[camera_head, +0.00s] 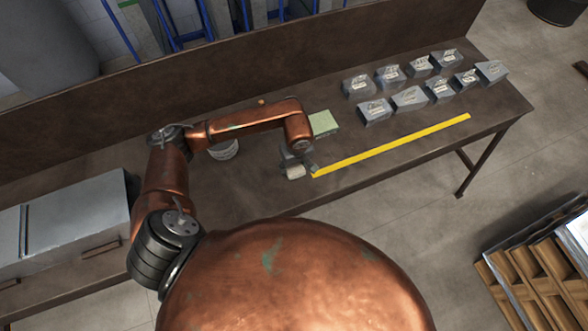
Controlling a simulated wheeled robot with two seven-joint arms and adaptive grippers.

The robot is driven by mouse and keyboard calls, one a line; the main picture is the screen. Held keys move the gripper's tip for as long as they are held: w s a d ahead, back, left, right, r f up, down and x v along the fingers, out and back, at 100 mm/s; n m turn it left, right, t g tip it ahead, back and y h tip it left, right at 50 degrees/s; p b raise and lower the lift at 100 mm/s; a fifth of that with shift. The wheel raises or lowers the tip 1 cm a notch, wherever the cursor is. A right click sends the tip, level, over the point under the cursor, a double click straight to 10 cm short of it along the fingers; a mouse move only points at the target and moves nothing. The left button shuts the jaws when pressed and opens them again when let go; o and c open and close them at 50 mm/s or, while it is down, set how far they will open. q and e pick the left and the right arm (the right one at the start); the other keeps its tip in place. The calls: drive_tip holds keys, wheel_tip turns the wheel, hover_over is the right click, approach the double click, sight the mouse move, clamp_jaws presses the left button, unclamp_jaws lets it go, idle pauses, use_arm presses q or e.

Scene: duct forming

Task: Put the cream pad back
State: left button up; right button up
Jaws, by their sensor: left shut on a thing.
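My left gripper (302,162) is over the front part of the brown workbench (250,185), near the left end of the yellow strip. It is shut on the cream pad (295,172), a small pale block that shows just below the fingers. The gripper hides part of the pad, and I cannot tell if the pad touches the bench top. My right gripper is not in view.
A light green pad (322,122) lies just behind the gripper. A yellow strip (395,146) runs rightward along the bench. Several grey metal pieces (410,98) stand at the right. The front left bench is bare.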

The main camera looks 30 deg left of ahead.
sight(295, 170)
use_arm(q)
drive_tip(key=shift+s+a+f, duration=0.1)
drive_tip(key=shift+f, duration=1.05)
drive_tip(key=shift+f, duration=0.1)
drive_tip(key=o, duration=1.2)
drive_tip(key=r, duration=0.8)
drive_tip(key=s+d+r, duration=0.1)
drive_tip(key=r, duration=0.3)
drive_tip(key=shift+r, duration=0.1)
